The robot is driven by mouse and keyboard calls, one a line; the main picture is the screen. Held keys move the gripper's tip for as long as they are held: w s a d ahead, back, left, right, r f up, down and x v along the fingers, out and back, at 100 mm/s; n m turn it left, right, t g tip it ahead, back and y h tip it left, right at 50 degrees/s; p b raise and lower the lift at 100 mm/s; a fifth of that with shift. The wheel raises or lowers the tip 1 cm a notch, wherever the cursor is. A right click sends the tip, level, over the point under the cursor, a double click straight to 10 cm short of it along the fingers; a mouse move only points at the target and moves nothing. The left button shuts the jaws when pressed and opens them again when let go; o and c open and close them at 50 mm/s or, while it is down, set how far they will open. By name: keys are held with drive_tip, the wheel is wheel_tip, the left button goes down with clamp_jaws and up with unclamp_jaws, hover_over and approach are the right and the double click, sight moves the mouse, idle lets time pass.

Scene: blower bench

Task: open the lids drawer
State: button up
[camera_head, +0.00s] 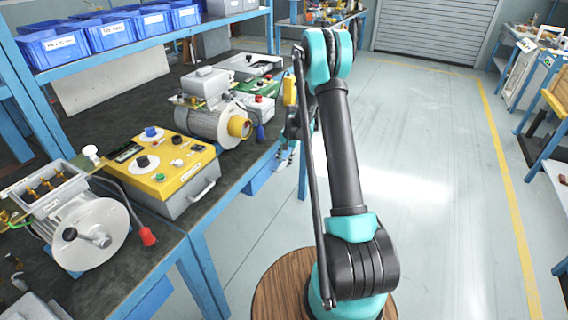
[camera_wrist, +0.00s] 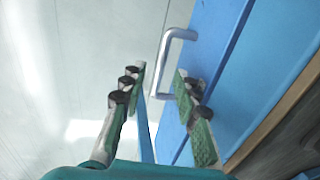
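A blue drawer front (camera_wrist: 208,60) fills the middle right of the wrist view. A grey metal bar handle (camera_wrist: 161,65) stands out from it. My gripper (camera_wrist: 159,78) is open, with green-padded fingers apart. The handle's near part shows between the fingertips, and its far part lies beyond them. Neither finger is clearly closed on it. In the head view a blue drawer front (camera_head: 262,178) shows under the bench edge, and my gripper (camera_head: 287,152) is beside the bench, partly hidden by my arm. No label on the drawer is readable, so I cannot tell which drawer it is.
The dark bench top (camera_head: 125,85) carries a yellow control box (camera_head: 165,168), a motor blower (camera_head: 213,118) and other parts. Blue bins (camera_head: 110,33) stand on a shelf above. The grey floor (camera_head: 420,150) to the right is open.

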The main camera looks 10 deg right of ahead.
drive_tip(key=shift+w+a+f, duration=0.1)
drive_tip(key=shift+a+f, duration=0.1)
drive_tip(key=shift+f, duration=0.75)
clamp_jaws()
